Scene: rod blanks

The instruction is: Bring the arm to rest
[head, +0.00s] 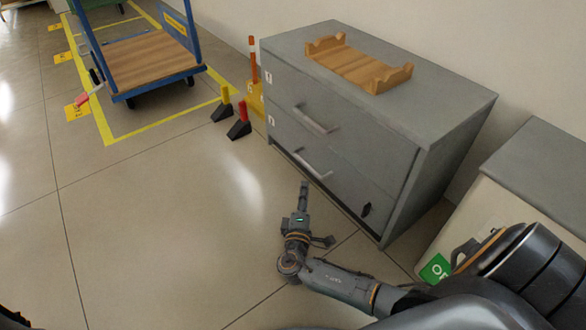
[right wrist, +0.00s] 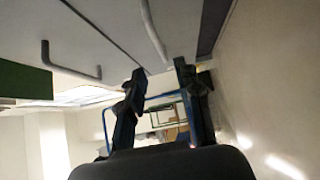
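My right arm reaches in from the lower right of the head view. Its gripper (head: 304,190) is over the floor in front of the grey drawer cabinet (head: 440,105), apart from the drawer handles. In the right wrist view my right gripper (right wrist: 160,70) has its two dark fingers apart, with nothing between them. Beyond the fingers the blue trolley frame shows. My left gripper is not in view.
A wooden cradle (head: 358,66) sits on the cabinet. A blue trolley (head: 150,62) stands inside yellow floor lines at upper left. Black wedges with yellow (head: 225,95) and red (head: 243,112) uprights stand left of the cabinet. Another grey-topped unit (head: 545,165) is at right. The left floor is clear.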

